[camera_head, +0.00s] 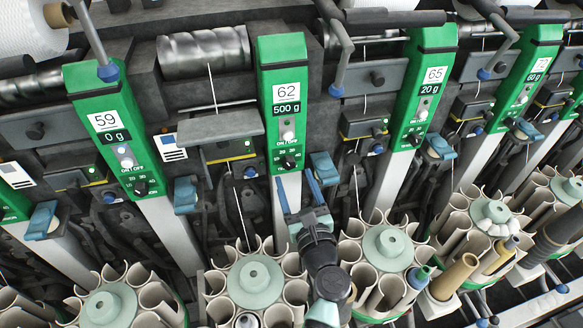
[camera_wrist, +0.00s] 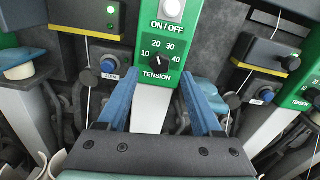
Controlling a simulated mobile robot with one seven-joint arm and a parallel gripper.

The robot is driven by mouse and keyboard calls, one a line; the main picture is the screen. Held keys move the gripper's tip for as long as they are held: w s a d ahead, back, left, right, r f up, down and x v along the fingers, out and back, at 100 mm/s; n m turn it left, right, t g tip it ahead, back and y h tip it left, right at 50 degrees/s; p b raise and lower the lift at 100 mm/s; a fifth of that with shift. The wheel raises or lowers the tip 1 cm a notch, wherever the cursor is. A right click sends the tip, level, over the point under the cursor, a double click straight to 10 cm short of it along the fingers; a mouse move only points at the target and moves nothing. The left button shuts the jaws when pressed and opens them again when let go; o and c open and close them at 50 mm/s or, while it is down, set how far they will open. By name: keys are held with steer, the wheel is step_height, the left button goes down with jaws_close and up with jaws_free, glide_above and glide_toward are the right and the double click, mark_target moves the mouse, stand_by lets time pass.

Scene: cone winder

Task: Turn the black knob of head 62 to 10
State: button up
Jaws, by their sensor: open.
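The green panel of head 62 (camera_head: 284,100) carries the label 62 and a 500 g display. Its black knob (camera_head: 289,163) sits at the panel's lower end, under the white ON/OFF button (camera_head: 288,136). In the wrist view the black knob (camera_wrist: 157,62) is at upper centre, with 10, 20, 30 and 40 around it and TENSION below. I cannot tell surely where its pointer stands. My gripper (camera_head: 295,178) is open and empty, just below the panel. In the wrist view its blue fingers (camera_wrist: 161,82) are spread left and right below the knob, apart from it.
Head 59 (camera_head: 108,125) is to the left and head 65 (camera_head: 430,80) to the right, with similar knobs. A grey plate (camera_head: 218,126) juts out left of head 62. Round holders with pale green hubs (camera_head: 255,281) stand below.

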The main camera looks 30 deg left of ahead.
mark_target(290, 167)
steer(key=shift+x, duration=2)
steer(key=shift+c, duration=0.2)
jaws_close()
